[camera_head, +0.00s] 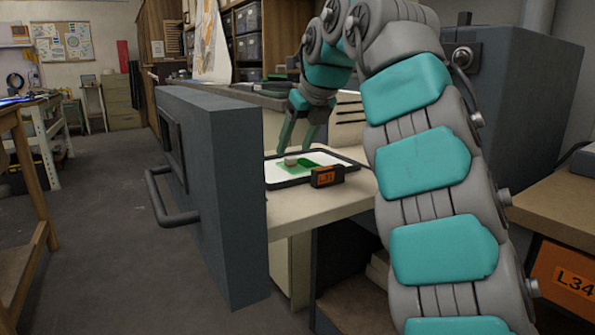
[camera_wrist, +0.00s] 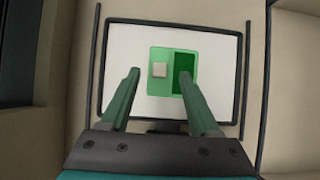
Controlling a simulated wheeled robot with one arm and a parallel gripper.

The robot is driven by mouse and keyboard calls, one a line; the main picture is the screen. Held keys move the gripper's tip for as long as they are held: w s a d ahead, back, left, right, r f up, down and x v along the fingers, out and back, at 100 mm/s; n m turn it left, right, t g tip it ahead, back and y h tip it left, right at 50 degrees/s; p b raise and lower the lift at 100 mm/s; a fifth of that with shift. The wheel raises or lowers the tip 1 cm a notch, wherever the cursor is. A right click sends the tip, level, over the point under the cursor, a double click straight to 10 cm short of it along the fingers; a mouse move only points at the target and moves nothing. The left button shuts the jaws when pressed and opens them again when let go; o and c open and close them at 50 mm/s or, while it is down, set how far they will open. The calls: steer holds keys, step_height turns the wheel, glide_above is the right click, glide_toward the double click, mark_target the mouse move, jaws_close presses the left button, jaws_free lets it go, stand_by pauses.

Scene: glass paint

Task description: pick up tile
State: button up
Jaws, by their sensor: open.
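A light green square tile (camera_wrist: 158,85) lies flat on a white tray with a dark rim (camera_wrist: 118,50). My gripper (camera_wrist: 159,76) is open and empty.
A dark box with an orange L31 label (camera_head: 327,177) stands at the tray's near edge. A thick grey open door with a handle (camera_head: 172,198) is left of the worktop (camera_head: 310,207). An orange L34 bin (camera_head: 570,282) is at the right. The floor at left (camera_head: 110,200) is clear.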

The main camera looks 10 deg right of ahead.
mark_target(291, 157)
steer(key=shift+b+x, duration=0.3)
steer(key=shift+x, duration=1.25)
steer(key=shift+s+f, duration=0.1)
jaws_close()
